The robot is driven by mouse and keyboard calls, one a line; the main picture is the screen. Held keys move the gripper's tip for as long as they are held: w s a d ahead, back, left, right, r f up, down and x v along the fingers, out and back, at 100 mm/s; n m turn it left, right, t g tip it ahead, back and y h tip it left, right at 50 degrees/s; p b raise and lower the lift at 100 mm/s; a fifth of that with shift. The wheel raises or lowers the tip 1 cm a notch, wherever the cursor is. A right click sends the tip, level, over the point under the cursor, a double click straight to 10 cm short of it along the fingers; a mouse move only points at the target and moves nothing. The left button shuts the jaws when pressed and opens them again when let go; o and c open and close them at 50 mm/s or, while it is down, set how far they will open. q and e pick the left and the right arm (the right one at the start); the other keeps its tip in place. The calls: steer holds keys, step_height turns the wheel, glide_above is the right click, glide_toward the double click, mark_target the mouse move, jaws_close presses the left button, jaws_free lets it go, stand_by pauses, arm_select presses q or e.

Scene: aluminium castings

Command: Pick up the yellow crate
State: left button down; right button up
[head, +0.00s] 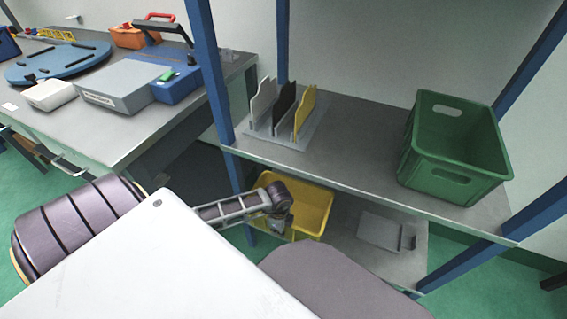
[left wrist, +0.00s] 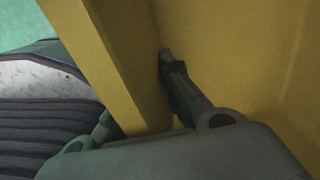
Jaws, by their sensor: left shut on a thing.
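The yellow crate (head: 312,207) sits on the lower shelf of the blue-posted rack, partly hidden by my left arm. My left gripper (head: 281,224) is at the crate's near side, shut on its wall. In the left wrist view the yellow wall (left wrist: 112,65) runs between the fingers of the left gripper (left wrist: 140,95). One finger lies inside the crate; the other is mostly hidden behind the wall. I cannot tell whether the crate is clear of the shelf. My right gripper is not in view.
A green crate (head: 455,187) and a rack of upright plates (head: 283,112) stand on the upper shelf (head: 360,150), just above the yellow crate. A grey flat item (head: 380,232) lies right of it on the lower shelf. A cluttered workbench (head: 150,125) stands at left.

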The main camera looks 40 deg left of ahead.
arm_select(q)
steer(key=shift+s+d+p, duration=0.2)
steer(key=shift+s, duration=0.65)
steer(key=shift+s+d+p, duration=0.25)
steer(key=shift+s, duration=0.65)
steer(key=shift+s+d+p, duration=0.2)
steer(key=shift+s, duration=0.65)
